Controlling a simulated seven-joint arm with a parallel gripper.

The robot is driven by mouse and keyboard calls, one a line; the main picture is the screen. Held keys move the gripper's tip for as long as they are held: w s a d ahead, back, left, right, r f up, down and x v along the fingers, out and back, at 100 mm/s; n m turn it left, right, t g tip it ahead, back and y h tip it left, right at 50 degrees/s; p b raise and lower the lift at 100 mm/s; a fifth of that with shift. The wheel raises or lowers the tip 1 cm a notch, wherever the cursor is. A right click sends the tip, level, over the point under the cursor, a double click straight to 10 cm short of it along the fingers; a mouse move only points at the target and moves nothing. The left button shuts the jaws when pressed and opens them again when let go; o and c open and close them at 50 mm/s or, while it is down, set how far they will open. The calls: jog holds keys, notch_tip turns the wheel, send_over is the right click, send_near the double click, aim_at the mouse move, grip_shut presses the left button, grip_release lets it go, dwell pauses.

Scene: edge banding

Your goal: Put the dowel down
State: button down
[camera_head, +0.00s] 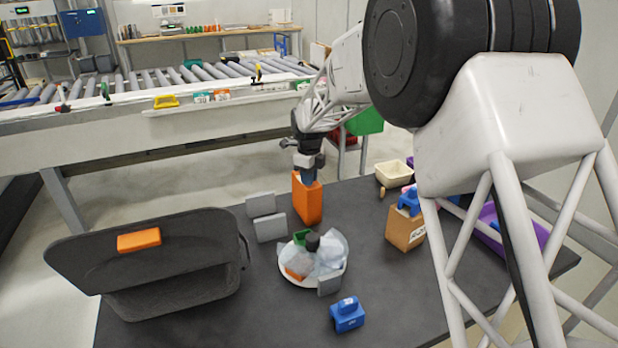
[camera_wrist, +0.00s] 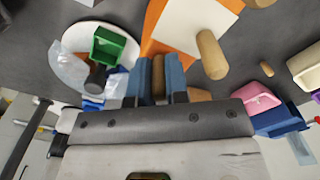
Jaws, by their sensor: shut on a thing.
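My gripper (camera_head: 308,172) is above the top of an upright orange box (camera_head: 307,203) on the dark table. In the wrist view, my gripper (camera_wrist: 157,85) has its blue-grey fingers shut on a wooden dowel (camera_wrist: 158,72), held between them. The orange box (camera_wrist: 153,20) with a pale face shows just beyond the fingers. A second, thicker wooden dowel (camera_wrist: 211,55) shows to the right, beside or over the box; I cannot tell which. A small wooden piece (camera_wrist: 267,68) lies farther right. The held dowel is hidden in the head view.
A white plate (camera_head: 333,281) with a green block, a dark cylinder and clear wrap stands near the box. Grey blocks (camera_head: 270,227), a dark bin (camera_head: 155,285), a blue block (camera_head: 347,314), a brown carton (camera_head: 405,233) and a cream tray (camera_head: 393,180) surround it.

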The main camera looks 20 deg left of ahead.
jog(key=shift+f, duration=0.15)
jog(key=c, duration=1.1)
grip_release()
notch_tip(320, 180, up, 12)
jog(key=shift+r, duration=0.15)
dwell(0.4)
